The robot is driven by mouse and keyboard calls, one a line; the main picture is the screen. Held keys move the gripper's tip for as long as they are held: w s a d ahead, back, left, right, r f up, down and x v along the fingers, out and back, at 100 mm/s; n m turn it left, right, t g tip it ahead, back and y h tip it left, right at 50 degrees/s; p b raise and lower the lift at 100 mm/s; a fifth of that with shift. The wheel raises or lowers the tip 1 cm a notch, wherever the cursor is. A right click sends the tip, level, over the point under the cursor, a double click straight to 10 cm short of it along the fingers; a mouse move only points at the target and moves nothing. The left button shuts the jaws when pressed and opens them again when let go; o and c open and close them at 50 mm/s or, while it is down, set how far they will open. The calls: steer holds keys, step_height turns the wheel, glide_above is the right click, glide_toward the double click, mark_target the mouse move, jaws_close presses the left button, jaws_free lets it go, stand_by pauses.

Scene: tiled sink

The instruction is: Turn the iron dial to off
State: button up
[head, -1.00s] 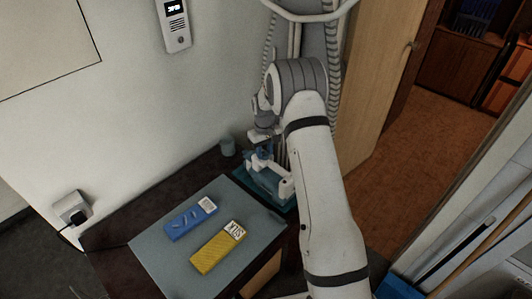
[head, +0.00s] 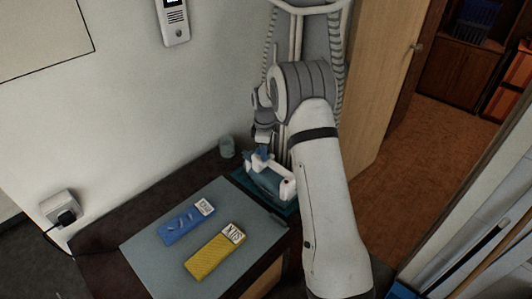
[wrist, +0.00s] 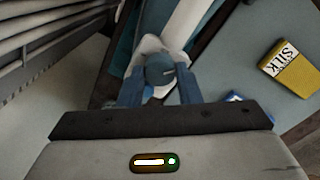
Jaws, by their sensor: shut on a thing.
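The iron (head: 286,189), white with teal parts, stands at the back right of the dark table, partly hidden by my arm. In the wrist view its round teal dial (wrist: 160,68) sits between the blue fingers of my gripper (wrist: 159,88). The fingers are shut on the dial from both sides. In the head view my gripper (head: 262,155) reaches down onto the iron from above. The dial's setting marks are too small to read.
A grey mat (head: 150,262) carries a blue pack (head: 182,226) and a yellow pack (head: 212,258) with a SILK label. A small cup (head: 227,147) stands behind, near the wall. A wall socket (head: 60,208) is at left; a wooden door (head: 385,80) is at right.

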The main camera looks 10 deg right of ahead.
steer(key=shift+n+b, duration=0.3)
steer(key=shift+n, duration=0.8)
steer(key=o, duration=1)
step_height(320, 180, up, 8)
steer(key=shift+f+b, duration=0.1)
steer(key=shift+b, duration=0.4)
steer(key=shift+d, duration=0.1)
